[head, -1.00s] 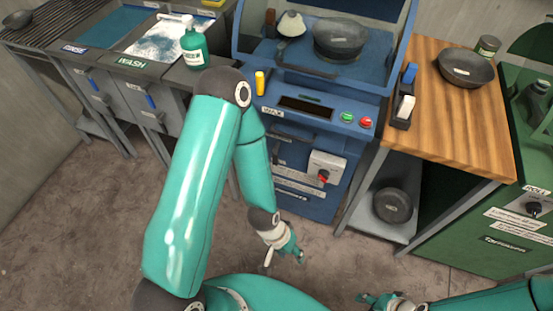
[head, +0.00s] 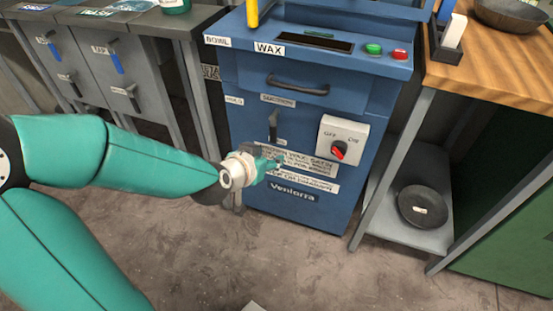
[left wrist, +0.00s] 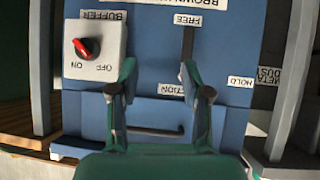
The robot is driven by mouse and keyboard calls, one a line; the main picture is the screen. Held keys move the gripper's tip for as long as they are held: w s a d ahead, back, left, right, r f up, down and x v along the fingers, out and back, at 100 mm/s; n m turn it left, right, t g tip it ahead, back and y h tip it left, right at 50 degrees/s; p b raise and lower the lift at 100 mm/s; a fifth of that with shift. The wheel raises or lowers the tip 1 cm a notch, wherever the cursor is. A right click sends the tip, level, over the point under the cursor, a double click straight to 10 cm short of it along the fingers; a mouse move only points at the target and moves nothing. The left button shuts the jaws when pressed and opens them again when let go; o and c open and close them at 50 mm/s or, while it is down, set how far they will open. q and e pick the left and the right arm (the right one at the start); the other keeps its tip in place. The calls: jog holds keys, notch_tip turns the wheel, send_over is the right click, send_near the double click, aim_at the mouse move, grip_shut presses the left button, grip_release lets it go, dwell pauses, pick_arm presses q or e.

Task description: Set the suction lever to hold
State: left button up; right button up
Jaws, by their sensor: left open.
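The suction lever (head: 273,124) is a dark, upright handle on the front of the blue wax machine (head: 240,72). It hangs down toward the FREE label; the HOLD label (head: 234,100) is up and to its left. In the left wrist view, which is upside down, the lever (left wrist: 186,64) shows beside the FREE label (left wrist: 188,20), partly behind one finger. My left gripper (head: 272,163) is open and empty, just below the lever in the head view. Its fingers (left wrist: 160,88) are spread, with the lever nearer the right-hand finger. Contact cannot be told. My right gripper is out of view.
A white switch box (head: 343,140) with a red knob sits right of the lever. A drawer handle (head: 298,86) juts out above it. A wooden table (head: 490,62) with a lower shelf holding a dark bowl (head: 421,206) stands right.

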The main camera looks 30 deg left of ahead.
pick_arm(q)
jog(key=s+a+t+y+b, duration=0.2)
jog(key=a+b, duration=0.1)
jog(key=b, duration=0.2)
jog(key=p, duration=0.5)
send_near(273, 133)
jog(key=shift+n, duration=0.3)
jog(key=b+x, duration=0.2)
jog(key=x, duration=0.7)
jog(key=shift+w+f+b, duration=0.25)
jog(key=shift+f+b, duration=0.05)
jog(key=shift+b, duration=0.05)
jog(key=shift+w+a+f, duration=0.15)
jog(key=shift+w+a, duration=0.05)
jog(key=shift+w, duration=0.4)
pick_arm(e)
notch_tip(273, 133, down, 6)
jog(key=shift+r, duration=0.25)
pick_arm(q)
jog(key=shift+c, duration=0.3)
grip_shut()
